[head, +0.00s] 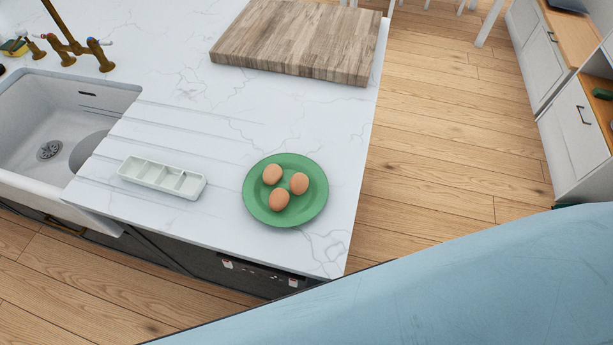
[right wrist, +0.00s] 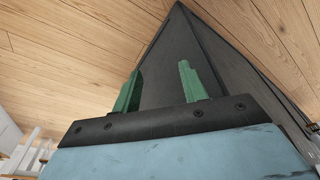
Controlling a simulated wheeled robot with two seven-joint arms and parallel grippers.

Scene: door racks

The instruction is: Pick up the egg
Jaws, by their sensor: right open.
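Three brown eggs lie together on a green plate (head: 258,206) on the white marble counter. One egg (head: 272,174) is at the back left, one egg (head: 299,183) at the right, and one egg (head: 279,199) at the front. In the right wrist view my right gripper (right wrist: 160,85) has its two green fingers apart with nothing between them. Beyond them are a dark cabinet surface and wooden floor, and no egg shows there. My left gripper is in neither view.
A white compartment tray (head: 162,178) sits left of the plate. A wooden cutting board (head: 295,40) lies at the back, and a sink (head: 50,120) with a brass faucet (head: 75,45) is at the left. The counter's right edge is close to the plate. Bare marble surrounds the plate.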

